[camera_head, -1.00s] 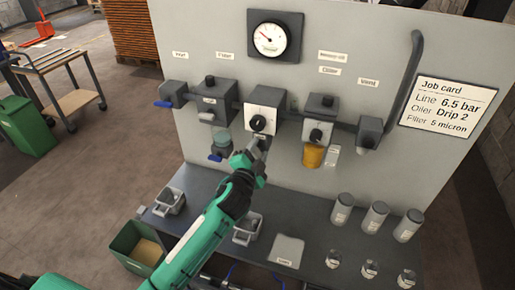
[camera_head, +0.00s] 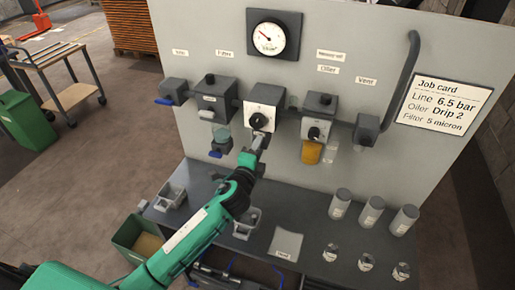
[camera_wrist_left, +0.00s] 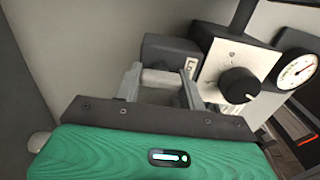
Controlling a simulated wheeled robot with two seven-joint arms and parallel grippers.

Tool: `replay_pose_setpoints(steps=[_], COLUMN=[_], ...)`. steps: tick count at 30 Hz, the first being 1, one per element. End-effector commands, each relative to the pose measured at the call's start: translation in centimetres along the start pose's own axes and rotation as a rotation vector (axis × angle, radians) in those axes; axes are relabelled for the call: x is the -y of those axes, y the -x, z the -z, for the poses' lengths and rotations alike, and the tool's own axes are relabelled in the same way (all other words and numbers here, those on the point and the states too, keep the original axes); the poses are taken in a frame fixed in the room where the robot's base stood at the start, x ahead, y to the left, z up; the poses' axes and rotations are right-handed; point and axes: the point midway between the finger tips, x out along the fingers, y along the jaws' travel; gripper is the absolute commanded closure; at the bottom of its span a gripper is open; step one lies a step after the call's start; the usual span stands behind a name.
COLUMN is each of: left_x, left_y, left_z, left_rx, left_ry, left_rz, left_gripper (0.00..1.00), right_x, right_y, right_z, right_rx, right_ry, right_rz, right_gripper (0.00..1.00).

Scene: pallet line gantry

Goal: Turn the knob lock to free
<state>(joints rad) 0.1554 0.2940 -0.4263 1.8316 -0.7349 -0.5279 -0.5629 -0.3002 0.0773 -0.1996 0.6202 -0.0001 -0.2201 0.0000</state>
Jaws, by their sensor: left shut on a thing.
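The regulator (camera_head: 264,107) is a grey box with a white front plate and a black round knob (camera_head: 258,121) on the back panel. In the left wrist view the knob (camera_wrist_left: 239,85) is to the right of the fingers, apart from them. A dark box (camera_wrist_left: 170,55) with a partly hidden label starting "Lo" is just beyond the fingers. My left gripper (camera_head: 259,143) is just below the knob. In the wrist view my left gripper (camera_wrist_left: 160,88) is shut on a pale grey bar (camera_wrist_left: 162,78), apparently the knob lock. The lock's setting cannot be read. My right gripper is not in view.
A pressure gauge (camera_head: 267,37) is above the regulator. The filter (camera_head: 215,97) stands left of it, the oiler (camera_head: 318,117) with an amber bowl right. Grey canisters (camera_head: 372,212) and small trays (camera_head: 171,196) stand on the shelf (camera_head: 310,205) below.

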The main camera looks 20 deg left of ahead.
Motion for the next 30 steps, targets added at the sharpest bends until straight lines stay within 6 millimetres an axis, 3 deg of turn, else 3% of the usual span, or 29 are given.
replay_pose_setpoints(steps=[12,13,16,25,30], left_x=[-0.1,-0.1,-0.1,-0.1,-0.3], left_y=[0.0,0.0,0.0,0.1,1.5], left_z=[0.0,0.0,0.0,0.0,0.0], left_rx=[-0.001,-0.001,0.000,0.000,-0.001], left_ry=[-0.010,-0.010,-0.010,-0.008,-0.008], left_rz=[0.000,0.000,0.000,0.000,0.000], left_gripper=[0.83,0.56,0.38,0.38,0.38], right_x=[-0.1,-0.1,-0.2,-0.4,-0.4], right_y=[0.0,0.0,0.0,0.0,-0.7], right_z=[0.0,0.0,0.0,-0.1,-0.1], right_rx=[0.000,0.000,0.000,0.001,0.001], right_ry=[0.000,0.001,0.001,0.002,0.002], right_rz=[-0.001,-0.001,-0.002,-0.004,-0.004], right_gripper=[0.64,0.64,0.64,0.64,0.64])
